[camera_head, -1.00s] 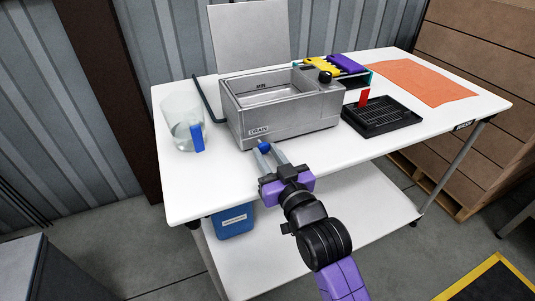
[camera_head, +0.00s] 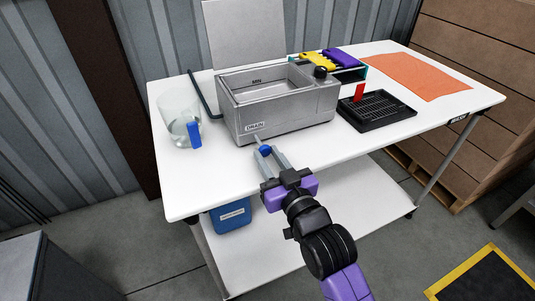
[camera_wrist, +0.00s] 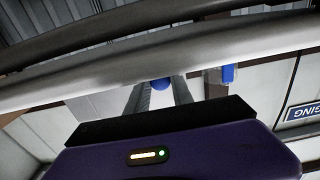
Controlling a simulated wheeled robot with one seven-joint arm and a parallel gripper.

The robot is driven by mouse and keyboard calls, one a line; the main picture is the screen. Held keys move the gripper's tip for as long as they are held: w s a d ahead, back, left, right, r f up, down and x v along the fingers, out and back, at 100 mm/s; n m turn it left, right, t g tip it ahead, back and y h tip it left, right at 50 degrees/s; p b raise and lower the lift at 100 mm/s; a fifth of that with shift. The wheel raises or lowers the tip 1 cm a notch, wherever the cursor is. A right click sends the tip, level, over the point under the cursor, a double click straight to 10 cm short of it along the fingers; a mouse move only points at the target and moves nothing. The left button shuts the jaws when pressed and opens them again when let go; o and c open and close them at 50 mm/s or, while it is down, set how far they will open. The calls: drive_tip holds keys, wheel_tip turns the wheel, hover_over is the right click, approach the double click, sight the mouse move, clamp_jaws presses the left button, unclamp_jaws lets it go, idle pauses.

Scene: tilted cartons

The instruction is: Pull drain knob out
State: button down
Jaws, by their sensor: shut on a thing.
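The grey metal basin (camera_head: 300,122) stands on the white table, with a "DRAIN" label (camera_head: 255,126) on its front wall. The blue drain knob (camera_head: 265,150) sits in front of that wall, below the label. A thin metal rod (camera_head: 259,139) shows between knob and basin. My gripper (camera_head: 268,152) reaches in from the front and is shut on the knob. In the wrist view, the blue knob (camera_wrist: 161,84) shows at the far end between the two grey fingers. Where the rod enters the basin is hard to make out.
A clear jug with a blue handle (camera_head: 194,134) stands left of the basin. A black drip tray (camera_head: 376,112) with a red tab lies to the right, before an orange mat (camera_head: 415,76). A blue container (camera_head: 231,215) stands below the table's front edge.

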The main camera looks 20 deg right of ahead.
drive_tip(key=c, duration=1.1)
unclamp_jaws()
drive_tip(key=s, duration=0.7)
drive_tip(key=shift+s, duration=0.4)
drive_tip(key=s+r+g+p, duration=0.1)
drive_tip(key=s+g+p, duration=0.2)
drive_tip(key=s, duration=2.9)
drive_tip(key=p, duration=0.4)
drive_tip(key=shift+p, duration=0.4)
